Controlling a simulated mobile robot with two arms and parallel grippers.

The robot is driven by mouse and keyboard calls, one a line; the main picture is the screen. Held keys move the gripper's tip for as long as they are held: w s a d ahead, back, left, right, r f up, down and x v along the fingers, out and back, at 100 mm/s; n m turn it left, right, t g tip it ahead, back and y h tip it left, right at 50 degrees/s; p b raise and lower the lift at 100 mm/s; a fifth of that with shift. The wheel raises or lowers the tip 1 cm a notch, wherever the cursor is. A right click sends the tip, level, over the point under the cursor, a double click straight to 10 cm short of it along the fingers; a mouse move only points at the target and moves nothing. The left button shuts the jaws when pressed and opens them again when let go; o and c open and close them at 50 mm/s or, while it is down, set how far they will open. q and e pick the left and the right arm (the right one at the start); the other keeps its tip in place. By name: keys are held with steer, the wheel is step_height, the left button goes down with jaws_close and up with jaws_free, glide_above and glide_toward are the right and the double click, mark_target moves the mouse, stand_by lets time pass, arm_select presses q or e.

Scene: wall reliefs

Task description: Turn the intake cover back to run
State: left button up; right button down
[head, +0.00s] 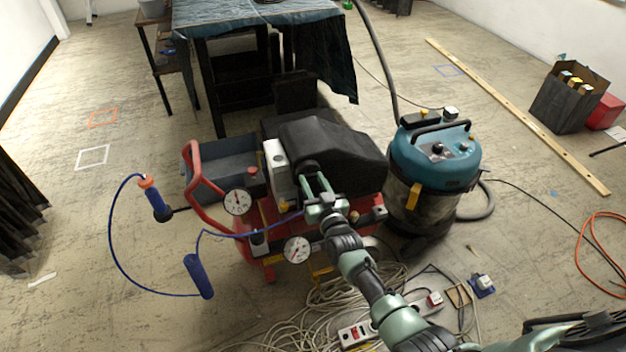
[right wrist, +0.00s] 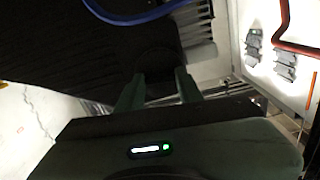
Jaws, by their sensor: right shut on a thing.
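The intake cover (head: 307,168) is a small dark round part on the front of the compressor's black housing (head: 325,142). My right gripper (head: 316,184) reaches it from the front right, its two fingers shut on it. In the right wrist view the fingers (right wrist: 158,92) stand either side of a dark rounded shape, the intake cover (right wrist: 155,66). Its markings and exact turn are too dark to read. My left gripper is in neither view.
The red compressor frame (head: 208,192) carries two gauges and a blue hose (head: 111,240). A teal vacuum (head: 436,160) stands close on the right. Coiled cables (head: 325,305) and a power strip (head: 360,332) lie in front. A cloth-covered table (head: 262,22) stands behind. Floor at left is mostly clear.

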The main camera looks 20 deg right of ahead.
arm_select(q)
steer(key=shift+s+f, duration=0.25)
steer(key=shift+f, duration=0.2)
arm_select(e)
steer(key=shift+n, duration=0.6)
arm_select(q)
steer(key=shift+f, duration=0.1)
arm_select(e)
steer(key=c, duration=0.9)
jaws_free()
